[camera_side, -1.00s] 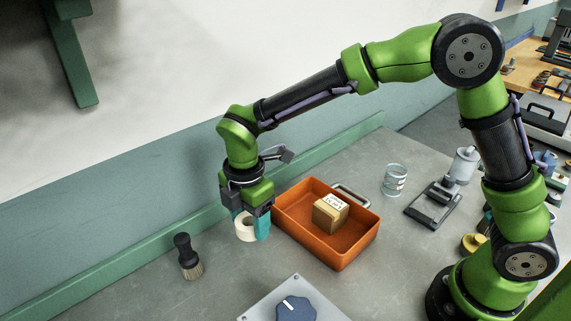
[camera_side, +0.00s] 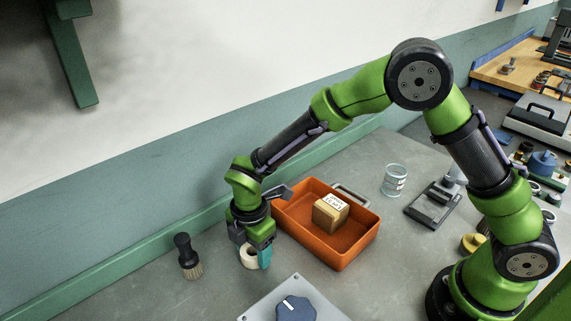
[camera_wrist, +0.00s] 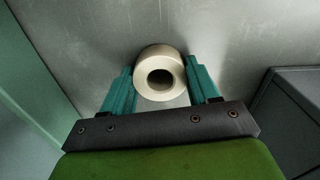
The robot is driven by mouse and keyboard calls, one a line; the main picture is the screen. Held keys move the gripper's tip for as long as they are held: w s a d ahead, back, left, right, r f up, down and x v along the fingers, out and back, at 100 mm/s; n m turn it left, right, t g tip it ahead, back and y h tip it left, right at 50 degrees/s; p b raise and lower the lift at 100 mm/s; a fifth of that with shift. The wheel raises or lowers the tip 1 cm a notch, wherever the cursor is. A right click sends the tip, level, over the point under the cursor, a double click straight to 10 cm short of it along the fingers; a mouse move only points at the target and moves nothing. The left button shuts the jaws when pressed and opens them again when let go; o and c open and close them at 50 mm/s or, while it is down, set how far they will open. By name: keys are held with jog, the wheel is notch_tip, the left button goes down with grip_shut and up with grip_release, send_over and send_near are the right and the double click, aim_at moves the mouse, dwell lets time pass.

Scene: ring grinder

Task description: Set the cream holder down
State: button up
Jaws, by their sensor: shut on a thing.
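The cream holder (camera_side: 248,257) is a short ring with a round hole. It is between the teal fingers of my gripper (camera_side: 255,258), just left of the orange tray's near-left corner. In the wrist view my gripper (camera_wrist: 163,88) is shut on the holder (camera_wrist: 160,62), one finger on each side, with the hole facing the camera. The holder is low, close to the grey bench top; I cannot tell whether it touches it.
An orange tray (camera_side: 337,256) with a cardboard box (camera_side: 330,213) in it stands right of my gripper. A brush (camera_side: 187,257) stands to the left. A plate with a blue knob (camera_side: 295,308) is in front. A glass jar (camera_side: 394,180) stands behind the tray.

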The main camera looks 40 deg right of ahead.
aim_at(253, 250)
jog(key=o, duration=1.1)
jog(key=shift+f, duration=0.1)
jog(key=shift+c, duration=0.2)
notch_tip(253, 250, up, 12)
jog(key=s+d+r+m+t, duration=0.2)
jog(key=d+r+m, duration=0.4)
jog(key=r, duration=0.1)
jog(key=s+d+r+m+t+y, duration=0.1)
jog(key=s+d+r+m+t, duration=0.1)
jog(key=s+d+m, duration=0.4)
jog(key=s+d+r+m+t+y, duration=0.1)
jog(key=s+d+r+m+t, duration=0.2)
jog(key=s+d+m, duration=0.3)
jog(key=s+m, duration=0.1)
jog(key=m, duration=0.4)
jog(key=shift+s+d, duration=0.25)
jog(key=shift+d, duration=0.15)
jog(key=shift+r, duration=0.1)
